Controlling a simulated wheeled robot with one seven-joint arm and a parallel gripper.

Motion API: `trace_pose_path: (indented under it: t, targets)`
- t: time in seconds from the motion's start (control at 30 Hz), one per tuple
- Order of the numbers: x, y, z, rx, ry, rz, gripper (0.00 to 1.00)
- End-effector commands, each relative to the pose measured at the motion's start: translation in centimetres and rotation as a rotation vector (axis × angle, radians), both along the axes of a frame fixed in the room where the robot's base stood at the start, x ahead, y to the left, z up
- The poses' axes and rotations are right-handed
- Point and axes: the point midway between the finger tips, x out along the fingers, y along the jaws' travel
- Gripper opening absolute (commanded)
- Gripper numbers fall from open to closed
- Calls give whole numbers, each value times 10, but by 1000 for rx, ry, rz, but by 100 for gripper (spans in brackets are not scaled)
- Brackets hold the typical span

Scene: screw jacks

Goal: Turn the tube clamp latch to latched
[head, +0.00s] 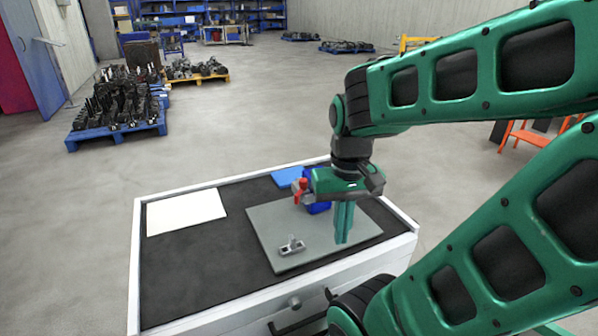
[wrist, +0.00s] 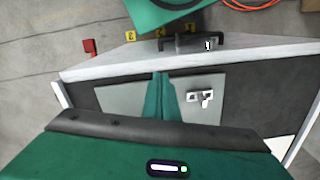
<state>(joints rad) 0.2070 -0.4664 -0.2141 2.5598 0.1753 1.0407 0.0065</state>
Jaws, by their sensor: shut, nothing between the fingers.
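A blue block (head: 319,207) with a grey fitting and an upright red handle (head: 302,187) stands at the back of a grey plate (head: 268,222). My gripper partly hides it in the head view, and it does not show in the wrist view. A small grey metal bracket (head: 291,246) with a short raised part sits near the plate's front; it also shows in the wrist view (wrist: 196,96). I cannot tell which piece is the clamp latch, or its state. My gripper (head: 342,238) points down over the plate's right side, fingers (wrist: 161,100) together and empty, apart from the bracket.
The plate lies on a dark-topped bench (head: 200,267) with pale raised edges. A white sheet (head: 186,212) lies at left and a blue flat piece (head: 287,177) at the back. Loaded pallets (head: 117,117) stand far off.

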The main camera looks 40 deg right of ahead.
Motion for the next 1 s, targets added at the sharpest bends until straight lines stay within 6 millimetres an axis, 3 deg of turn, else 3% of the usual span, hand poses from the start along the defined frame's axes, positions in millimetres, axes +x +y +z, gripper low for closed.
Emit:
trace_pose_path:
  t: [0.4,0.47,0.57,0.67,0.8,1.0]
  targets:
    - [0,0,0,0,0,2,0]
    - [-9,-1,7,-3,-10,12,0]
    - [2,-11,17,-11,6,61,0]
    - [28,-25,35,-26,41,158,0]
    - [80,-37,65,-41,103,350,0]
    - [161,-30,97,-30,180,631,0]
